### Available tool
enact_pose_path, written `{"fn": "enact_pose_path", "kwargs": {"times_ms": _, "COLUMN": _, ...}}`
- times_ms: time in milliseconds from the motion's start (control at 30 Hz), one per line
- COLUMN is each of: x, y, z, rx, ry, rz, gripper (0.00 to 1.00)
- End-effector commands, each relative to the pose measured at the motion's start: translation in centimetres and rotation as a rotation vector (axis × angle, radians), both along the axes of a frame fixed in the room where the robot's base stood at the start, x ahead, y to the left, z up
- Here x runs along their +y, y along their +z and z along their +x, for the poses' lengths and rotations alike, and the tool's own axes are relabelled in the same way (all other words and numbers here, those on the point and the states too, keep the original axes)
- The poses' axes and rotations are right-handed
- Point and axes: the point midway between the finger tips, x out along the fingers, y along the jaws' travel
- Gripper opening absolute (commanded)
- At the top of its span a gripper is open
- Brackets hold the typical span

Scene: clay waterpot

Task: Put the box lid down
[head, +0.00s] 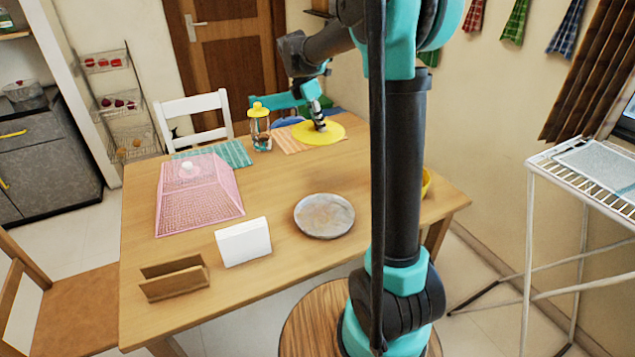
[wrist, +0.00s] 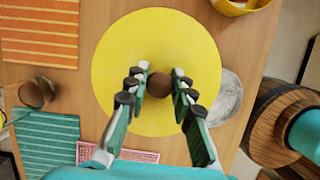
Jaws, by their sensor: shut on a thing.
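The box lid is a round yellow disc (head: 335,133) with a brown knob; it also shows in the wrist view (wrist: 155,40). In the head view it appears at the far side of the table, overlapping the orange striped placemat (head: 287,142). My gripper (wrist: 160,85) points down at the lid's middle, its fingers on both sides of the brown knob (wrist: 159,84), shut on it. The lid looks about level. What lies under it is hidden, and I cannot tell whether it touches the table or hangs above it. No box shows.
On the wooden table (head: 275,255) are a grey plate (head: 324,215), a pink mesh cover (head: 199,205), a yellow-topped jar (head: 259,130), a white holder (head: 243,242), a brown holder (head: 174,278) and a teal placemat (head: 230,153). A yellow bowl (wrist: 240,7) stands near the edge.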

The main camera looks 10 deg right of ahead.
Motion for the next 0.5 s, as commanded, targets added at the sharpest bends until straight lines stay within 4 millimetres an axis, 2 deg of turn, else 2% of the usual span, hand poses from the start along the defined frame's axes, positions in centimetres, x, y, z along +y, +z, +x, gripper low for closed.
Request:
{"fn": "enact_pose_path", "kwargs": {"times_ms": 167, "x": 0.2, "y": -0.5, "z": -0.1, "rx": 0.000, "ry": 0.071, "rz": 0.000, "gripper": 0.00}}
{"fn": "enact_pose_path", "kwargs": {"times_ms": 267, "x": 0.2, "y": -2.3, "z": -0.1, "rx": 0.000, "ry": 0.074, "rz": 0.001, "gripper": 0.00}}
{"fn": "enact_pose_path", "kwargs": {"times_ms": 500, "x": 0.2, "y": -8.2, "z": -0.1, "rx": 0.001, "ry": 0.072, "rz": 0.001, "gripper": 0.00}}
